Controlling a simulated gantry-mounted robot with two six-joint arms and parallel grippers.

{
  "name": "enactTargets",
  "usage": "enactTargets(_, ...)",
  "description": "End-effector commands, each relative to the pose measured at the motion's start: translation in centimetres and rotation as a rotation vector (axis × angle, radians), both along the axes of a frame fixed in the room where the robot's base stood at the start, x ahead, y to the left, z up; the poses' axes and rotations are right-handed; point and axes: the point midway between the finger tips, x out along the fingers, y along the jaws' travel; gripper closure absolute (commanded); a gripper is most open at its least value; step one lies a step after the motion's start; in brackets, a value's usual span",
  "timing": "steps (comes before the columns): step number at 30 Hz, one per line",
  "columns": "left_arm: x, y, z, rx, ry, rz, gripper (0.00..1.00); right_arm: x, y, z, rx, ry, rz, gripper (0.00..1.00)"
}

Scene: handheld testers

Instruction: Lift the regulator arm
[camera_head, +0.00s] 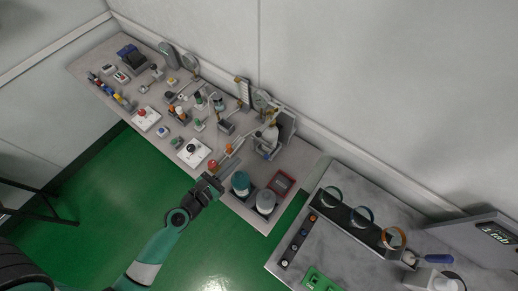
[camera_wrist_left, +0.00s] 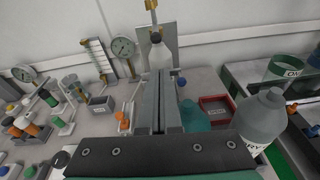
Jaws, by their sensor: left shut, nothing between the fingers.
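My left gripper (camera_head: 215,178) is over the front edge of the bench, and its arm comes up from the lower left. In the left wrist view its two fingers (camera_wrist_left: 162,80) lie side by side, shut and empty. Beyond them stands a pale bottle-like fitting (camera_wrist_left: 159,54) before a grey upright plate (camera_wrist_left: 170,38), with a brass piece (camera_wrist_left: 151,6) above. The same fitting (camera_head: 270,134) and plate (camera_head: 287,124) show at the back of the bench in the head view. I cannot tell which part is the regulator arm. My right gripper is out of view.
Round gauges (camera_wrist_left: 123,47) stand at the back. Several small testers crowd the bench's left part. A second bench (camera_head: 335,250) is at right.

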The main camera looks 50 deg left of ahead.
Motion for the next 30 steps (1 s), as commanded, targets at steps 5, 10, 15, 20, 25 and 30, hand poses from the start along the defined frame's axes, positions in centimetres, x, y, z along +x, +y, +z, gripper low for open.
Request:
enactTargets(5, 0.1, 0.3, -0.1, 0.004, -0.003, 0.007, 1.00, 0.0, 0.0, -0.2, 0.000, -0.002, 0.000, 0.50)
enactTargets(10, 1.5, 0.5, -0.2, 0.006, -0.005, 0.006, 1.00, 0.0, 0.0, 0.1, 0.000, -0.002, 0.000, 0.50)
enactTargets(15, 4.6, 0.9, -0.7, 0.007, -0.006, 0.005, 1.00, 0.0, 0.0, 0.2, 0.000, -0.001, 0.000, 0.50)
enactTargets(20, 7.5, 1.3, -1.3, 0.007, -0.006, 0.005, 1.00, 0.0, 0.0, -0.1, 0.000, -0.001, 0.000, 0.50)
enactTargets(25, 9.4, 1.6, -1.8, 0.006, -0.005, 0.005, 1.00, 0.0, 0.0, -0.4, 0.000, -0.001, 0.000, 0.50)
enactTargets(30, 9.9, 1.7, -1.8, 0.007, -0.004, 0.005, 1.00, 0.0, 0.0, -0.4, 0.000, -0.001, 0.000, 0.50)
